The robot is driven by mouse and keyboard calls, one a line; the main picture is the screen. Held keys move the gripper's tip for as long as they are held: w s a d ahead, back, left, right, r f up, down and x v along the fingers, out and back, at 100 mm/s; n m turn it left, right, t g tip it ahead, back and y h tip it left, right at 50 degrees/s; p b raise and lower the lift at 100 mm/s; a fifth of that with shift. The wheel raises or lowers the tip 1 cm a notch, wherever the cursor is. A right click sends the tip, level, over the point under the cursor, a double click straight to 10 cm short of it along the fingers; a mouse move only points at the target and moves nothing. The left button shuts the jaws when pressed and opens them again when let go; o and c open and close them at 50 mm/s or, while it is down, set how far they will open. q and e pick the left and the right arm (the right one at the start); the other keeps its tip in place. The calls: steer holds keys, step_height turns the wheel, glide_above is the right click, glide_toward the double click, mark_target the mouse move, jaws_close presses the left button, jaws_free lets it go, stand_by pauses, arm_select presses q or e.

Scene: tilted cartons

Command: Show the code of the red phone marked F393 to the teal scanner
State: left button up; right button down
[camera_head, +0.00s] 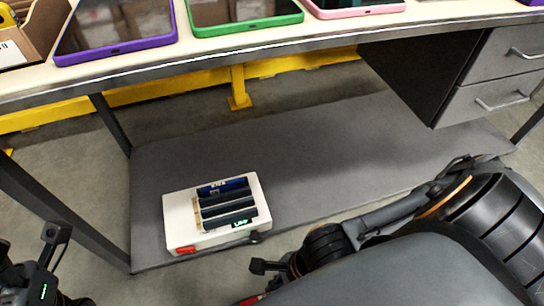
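I see no phone marked F393 and no teal scanner in the head view. A small red patch (250,299) shows at the bottom edge beside my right arm; I cannot tell what it is. Part of my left gripper (55,250) shows at the lower left corner, cut off by the frame. Part of my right gripper (275,268) shows at the bottom middle, largely hidden by my arm. I cannot see the fingertips of either gripper well enough to tell open from shut, or whether either holds something.
Tablets with purple (115,48), green (246,25) and pink (358,12) frames lie on the table (290,37), with a cardboard carton (40,30) at left. A white box (182,215) holding dark slabs sits on the lower shelf (330,150). Drawers (490,95) hang at right.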

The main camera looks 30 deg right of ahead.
steer(key=shift+s+a+p, duration=0.2)
steer(key=shift+s+a, duration=0.05)
steer(key=shift+s, duration=0.7)
steer(key=shift+s+a+p, duration=0.2)
steer(key=shift+s+a, duration=0.05)
steer(key=shift+s, duration=0.65)
